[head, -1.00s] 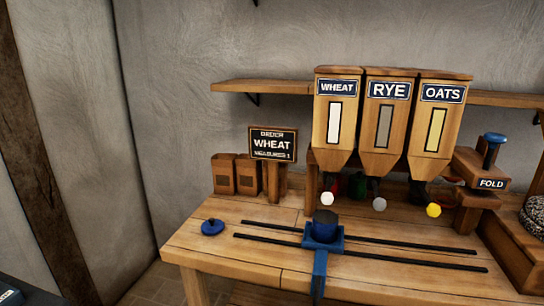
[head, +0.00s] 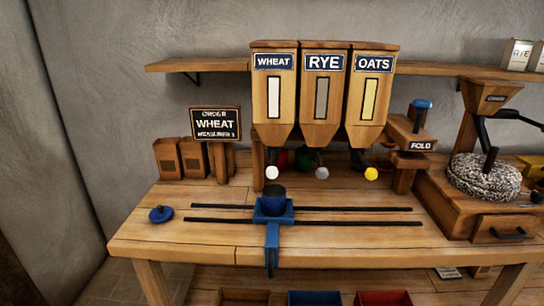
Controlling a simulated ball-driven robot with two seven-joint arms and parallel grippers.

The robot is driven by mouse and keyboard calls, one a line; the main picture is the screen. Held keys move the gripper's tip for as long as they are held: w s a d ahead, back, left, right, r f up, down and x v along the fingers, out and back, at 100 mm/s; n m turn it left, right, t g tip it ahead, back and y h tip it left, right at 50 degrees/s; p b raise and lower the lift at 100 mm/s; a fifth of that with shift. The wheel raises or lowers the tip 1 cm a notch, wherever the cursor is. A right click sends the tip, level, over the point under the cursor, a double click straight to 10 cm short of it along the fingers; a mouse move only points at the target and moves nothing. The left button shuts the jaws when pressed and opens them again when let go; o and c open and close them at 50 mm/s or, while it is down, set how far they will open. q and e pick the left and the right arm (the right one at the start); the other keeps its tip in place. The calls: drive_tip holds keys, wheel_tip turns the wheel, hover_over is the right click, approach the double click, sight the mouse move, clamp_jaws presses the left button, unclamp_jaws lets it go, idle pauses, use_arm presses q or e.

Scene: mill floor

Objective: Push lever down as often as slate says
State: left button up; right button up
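The slate (head: 215,124) stands at the left back of the bench and reads "ORDER WHEAT", with "MEASURES 1" in small letters below. Three wooden hoppers are labelled WHEAT (head: 274,92), RYE (head: 322,92) and OATS (head: 370,92). Under them are lever knobs: white (head: 272,173) below wheat, grey (head: 322,173) below rye, yellow (head: 371,174) below oats. A dark blue cup (head: 273,200) sits on a blue carriage (head: 272,217) on the rails, below the wheat hopper. Neither of my grippers is in view.
Two black rails (head: 350,222) run along the bench (head: 210,252). A blue knobbed disc (head: 160,214) lies at left. A FOLD press (head: 421,145) and a mill with a drawer (head: 503,229) stand at right. Coloured bins (head: 315,298) are below. The front of the bench is clear.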

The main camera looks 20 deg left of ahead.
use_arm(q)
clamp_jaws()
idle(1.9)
